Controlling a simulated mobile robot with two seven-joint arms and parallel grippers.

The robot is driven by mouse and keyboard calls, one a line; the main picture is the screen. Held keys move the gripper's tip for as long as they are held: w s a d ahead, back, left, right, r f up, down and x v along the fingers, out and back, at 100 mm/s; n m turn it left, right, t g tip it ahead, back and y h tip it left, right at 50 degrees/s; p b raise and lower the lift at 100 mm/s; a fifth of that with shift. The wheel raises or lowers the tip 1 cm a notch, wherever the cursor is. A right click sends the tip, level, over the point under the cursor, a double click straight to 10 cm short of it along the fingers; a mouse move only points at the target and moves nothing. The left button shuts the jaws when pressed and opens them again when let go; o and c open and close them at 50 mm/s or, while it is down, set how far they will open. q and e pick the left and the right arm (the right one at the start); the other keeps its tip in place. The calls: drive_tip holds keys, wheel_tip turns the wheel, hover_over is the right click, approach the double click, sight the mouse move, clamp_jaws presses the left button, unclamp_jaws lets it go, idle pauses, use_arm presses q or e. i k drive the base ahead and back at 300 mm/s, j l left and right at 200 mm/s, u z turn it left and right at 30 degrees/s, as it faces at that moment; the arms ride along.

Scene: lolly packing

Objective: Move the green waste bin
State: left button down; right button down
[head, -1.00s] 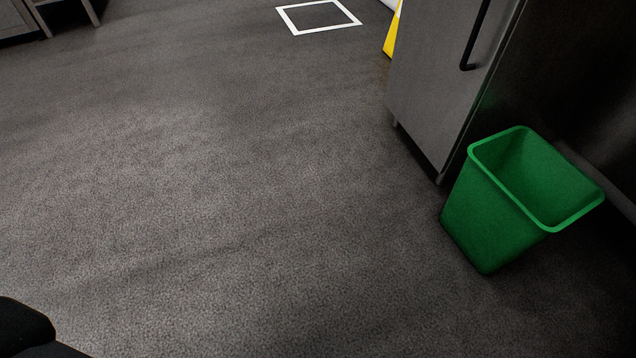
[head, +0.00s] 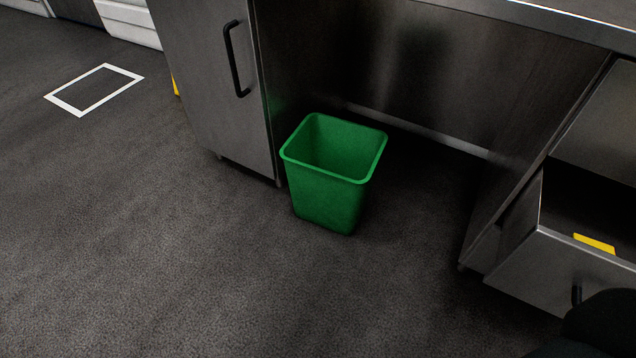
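The green waste bin (head: 328,202) stands upright on the dark grey floor, in the middle of the head view. Its open top faces up and the inside that shows looks empty. It stands close beside the right side of a steel cabinet, in front of the recess under a counter. Neither of my grippers is in view. A white square outline (head: 61,104) is marked on the floor at the upper left.
The steel cabinet (head: 205,85) with a black handle is left of the bin. An open drawer (head: 560,268) with a yellow item (head: 594,243) juts out at the right. A steel counter (head: 560,18) runs above. The floor (head: 150,260) at front left is clear.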

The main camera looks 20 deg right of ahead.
sight(331, 163)
drive_tip(key=i+j+z, duration=0.2)
drive_tip(key=z, duration=0.2)
drive_tip(key=i+j+z, duration=0.15)
drive_tip(key=j+z, duration=0.15)
drive_tip(key=z, duration=0.15)
drive_tip(key=i+j+z, duration=0.1)
drive_tip(key=j, duration=0.35)
drive_tip(key=i+j+z, duration=0.15)
drive_tip(key=j, duration=0.3)
drive_tip(key=i+j, duration=0.1)
drive_tip(key=j, duration=0.35)
drive_tip(key=i+j, duration=0.1)
drive_tip(key=j, duration=0.4)
